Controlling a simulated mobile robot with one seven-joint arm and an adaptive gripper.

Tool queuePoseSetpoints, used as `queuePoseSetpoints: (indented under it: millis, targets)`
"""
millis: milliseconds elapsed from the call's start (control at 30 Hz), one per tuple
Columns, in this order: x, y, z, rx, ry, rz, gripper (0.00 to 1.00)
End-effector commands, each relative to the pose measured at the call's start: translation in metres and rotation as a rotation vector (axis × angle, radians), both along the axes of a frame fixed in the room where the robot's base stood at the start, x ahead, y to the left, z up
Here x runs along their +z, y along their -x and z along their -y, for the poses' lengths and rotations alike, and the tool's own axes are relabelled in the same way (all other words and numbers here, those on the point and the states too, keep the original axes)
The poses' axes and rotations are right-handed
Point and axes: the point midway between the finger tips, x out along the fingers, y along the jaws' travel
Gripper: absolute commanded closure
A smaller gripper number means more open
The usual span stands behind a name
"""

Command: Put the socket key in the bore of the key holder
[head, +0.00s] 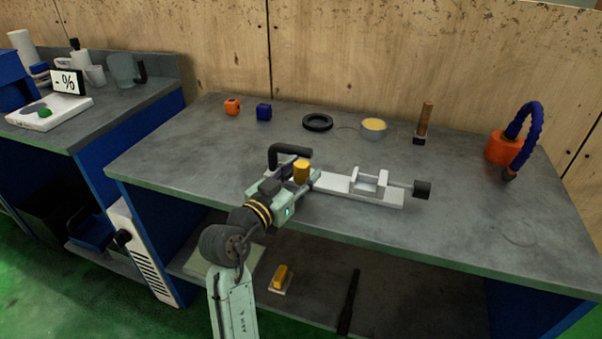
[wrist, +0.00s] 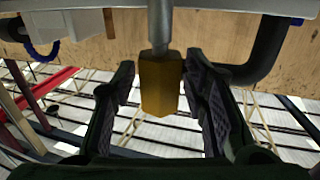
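A yellow block-shaped grip (head: 301,172) on a grey shaft, which I take for the socket key, stands near the left end of the pale long fixture. In the wrist view, the yellow grip (wrist: 160,84) lies between my fingers, and its shaft runs to the top of the picture. My gripper (head: 300,178) is around the grip; in the wrist view its fingers (wrist: 162,72) are spread, with a gap at least on the left. The shaft's lower end is hidden in the head view. A small orange piece with a dark hole (head: 232,107) may be the key holder; I cannot be sure.
The pale fixture (head: 330,184) carries a clamp and a black knob (head: 422,189). A black bent bar (head: 290,152) rises beside my gripper. A blue cube (head: 264,112), black ring (head: 318,122), yellow-topped tin (head: 373,129), brush (head: 424,122) and blue hose (head: 527,125) stand behind. The front right is clear.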

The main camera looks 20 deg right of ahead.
Motion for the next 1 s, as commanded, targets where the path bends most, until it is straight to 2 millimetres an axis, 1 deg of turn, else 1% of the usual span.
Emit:
queuePoseSetpoints:
  millis: [300, 433, 467, 600, 800, 1000]
  targets:
    - [0.001, 0.000, 0.000, 0.000, 0.000, 0.000, 0.55]
    - [0.006, 0.000, -0.001, 0.001, 0.000, 0.000, 0.55]
    - [0.002, 0.003, -0.005, 0.003, 0.001, 0.001, 0.55]
    - [-0.001, 0.020, -0.025, 0.005, 0.001, 0.002, 0.55]
    - [0.000, 0.049, -0.059, 0.006, 0.000, 0.003, 0.55]
    - [0.002, 0.071, -0.082, 0.003, 0.001, 0.002, 0.55]
